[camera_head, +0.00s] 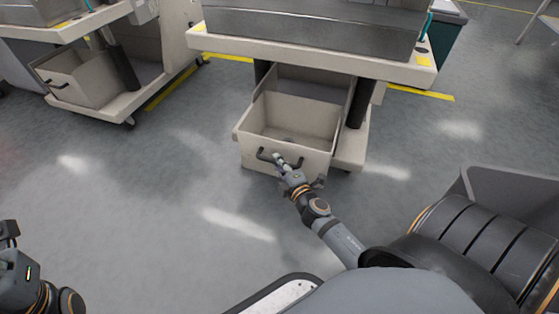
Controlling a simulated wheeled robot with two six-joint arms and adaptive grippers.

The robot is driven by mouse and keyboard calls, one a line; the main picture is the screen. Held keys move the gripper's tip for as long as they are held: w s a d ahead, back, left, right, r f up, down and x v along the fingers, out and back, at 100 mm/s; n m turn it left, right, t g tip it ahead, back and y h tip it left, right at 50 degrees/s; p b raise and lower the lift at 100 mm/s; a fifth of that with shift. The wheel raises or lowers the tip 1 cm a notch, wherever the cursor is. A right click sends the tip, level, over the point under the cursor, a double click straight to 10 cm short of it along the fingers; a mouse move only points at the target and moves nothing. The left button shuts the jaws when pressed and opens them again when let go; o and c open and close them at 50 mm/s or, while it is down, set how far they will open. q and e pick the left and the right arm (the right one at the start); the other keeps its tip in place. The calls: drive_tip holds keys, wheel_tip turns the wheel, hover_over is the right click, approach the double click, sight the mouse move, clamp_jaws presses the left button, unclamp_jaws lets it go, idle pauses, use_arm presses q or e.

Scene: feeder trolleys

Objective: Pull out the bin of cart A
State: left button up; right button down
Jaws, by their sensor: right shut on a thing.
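The beige bin (256,142) sits low under the nearer feeder cart (300,47). Its front part stands out past the cart's top, and its open inside looks empty. A dark handle (264,155) is on its front wall. My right gripper (279,159) is at this handle, shut on it. My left gripper (8,236) is at the lower left edge of the view, far from the bin, and its fingers are too unclear to judge. I cannot read a letter on either cart.
A second cart (131,101) with a similar bin (83,80) stands at the upper left. Yellow floor lines (172,88) run beside the carts. A dark green container (446,32) stands behind the nearer cart. The grey floor (150,200) in front is clear.

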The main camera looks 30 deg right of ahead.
drive_tip(key=c, duration=1.3)
unclamp_jaws()
drive_tip(key=shift+c, duration=0.2)
drive_tip(key=s+r, duration=0.1)
drive_tip(key=s, duration=1.1)
drive_tip(key=shift+a+r, duration=0.35)
drive_tip(key=shift+a, duration=0.05)
